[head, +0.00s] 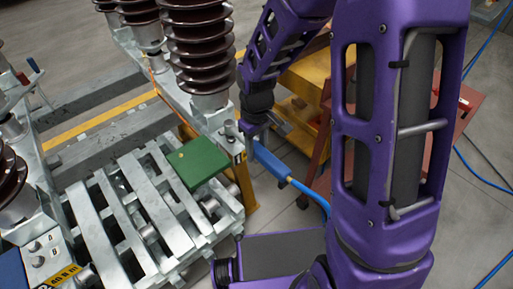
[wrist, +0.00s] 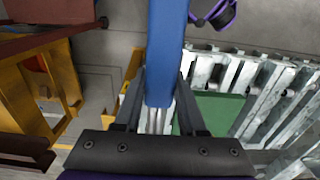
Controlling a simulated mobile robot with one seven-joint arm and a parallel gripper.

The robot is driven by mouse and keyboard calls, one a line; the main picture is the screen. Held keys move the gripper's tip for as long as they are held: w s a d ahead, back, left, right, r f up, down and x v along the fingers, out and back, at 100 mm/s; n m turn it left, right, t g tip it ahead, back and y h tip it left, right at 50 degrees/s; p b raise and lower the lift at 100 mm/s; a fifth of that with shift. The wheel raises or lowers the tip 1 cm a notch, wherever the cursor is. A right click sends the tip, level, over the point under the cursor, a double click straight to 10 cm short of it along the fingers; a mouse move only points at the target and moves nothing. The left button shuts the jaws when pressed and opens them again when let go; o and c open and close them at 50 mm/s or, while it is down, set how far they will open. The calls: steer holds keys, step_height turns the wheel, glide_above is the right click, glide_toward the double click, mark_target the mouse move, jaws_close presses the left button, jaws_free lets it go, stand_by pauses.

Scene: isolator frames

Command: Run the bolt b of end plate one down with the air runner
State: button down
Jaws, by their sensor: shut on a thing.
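My gripper (head: 262,126) is shut on the blue air runner (head: 271,162), with a blue hose trailing from its lower end. In the wrist view the runner (wrist: 166,45) runs up between the two fingers (wrist: 160,92). The runner is beside the near end plate (head: 236,150) of the middle frame. That plate's bolts are too small or hidden to tell, and I cannot tell whether the runner touches it. Another end plate (head: 62,246) at lower left shows two bolt heads marked A and B, bolt b (head: 38,262) being the lower. Which plate is one is unclear.
A green box (head: 198,163) lies on the slatted metal stand (head: 125,217), which also shows in the wrist view. Brown insulators (head: 197,45) rise from the frames. A yellow cart (head: 300,82) and a red stand (head: 452,118) are behind my arm. Hoses cross the floor at right.

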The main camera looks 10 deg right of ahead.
steer(key=shift+f+b, duration=0.45)
steer(key=shift+f, duration=0.4)
stand_by(2.0)
steer(key=shift+r, duration=0.1)
stand_by(0.5)
steer(key=shift+r+p, duration=2.9)
steer(key=shift+r, duration=0.6)
